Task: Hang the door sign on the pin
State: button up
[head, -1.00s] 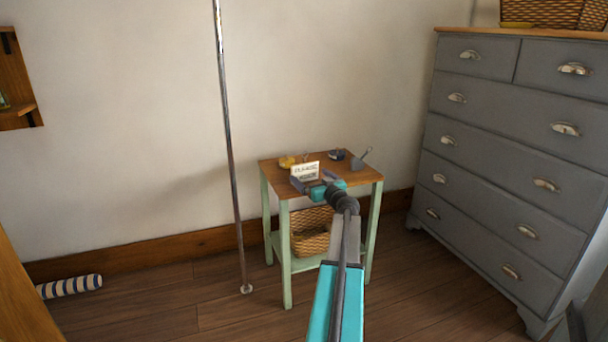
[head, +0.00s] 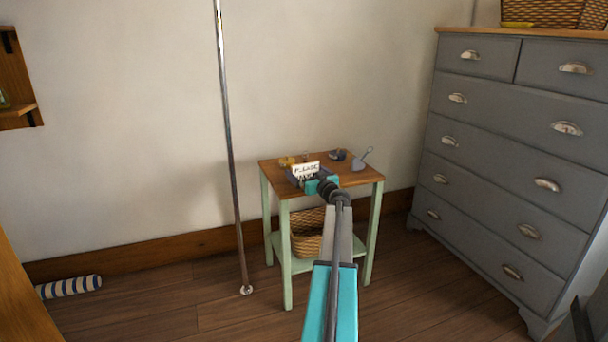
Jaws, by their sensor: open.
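The door sign (head: 307,168) is a small white plate with dark lettering, of which "PLEASE" can be read. It is at the top of the small side table (head: 348,176), toward its left side. My gripper (head: 304,180) is open at the sign, and its dark fingers overlap the sign's lower part in the picture. I cannot tell whether they touch it. The lower lettering is partly hidden. I cannot make out the pin in this view.
A yellowish item (head: 287,161), a dark round item (head: 338,155) and a grey handled item (head: 362,160) are on the tabletop. A metal pole (head: 231,150) stands left of the table. A grey dresser (head: 500,150) stands at right. Floor between pole and dresser is partly clear.

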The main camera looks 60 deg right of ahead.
aim_at(305, 162)
jog(key=shift+c, duration=0.4)
jog(key=c, duration=0.7)
jog(key=shift+r, duration=0.1)
jog(key=shift+a+r+p, duration=0.1)
jog(key=shift+r+p, duration=0.6)
jog(key=shift+r, duration=1.15)
jog(key=s+a, duration=0.3)
jog(key=a, duration=0.1)
jog(key=s+a+p, duration=0.1)
jog(key=s+a, duration=0.2)
jog(key=a, duration=0.1)
jog(key=s+a+r, duration=0.1)
jog(key=s+a, duration=0.3)
jog(key=shift+a+p, duration=0.25)
jog(key=shift+p, duration=0.1)
jog(key=shift+w, duration=0.1)
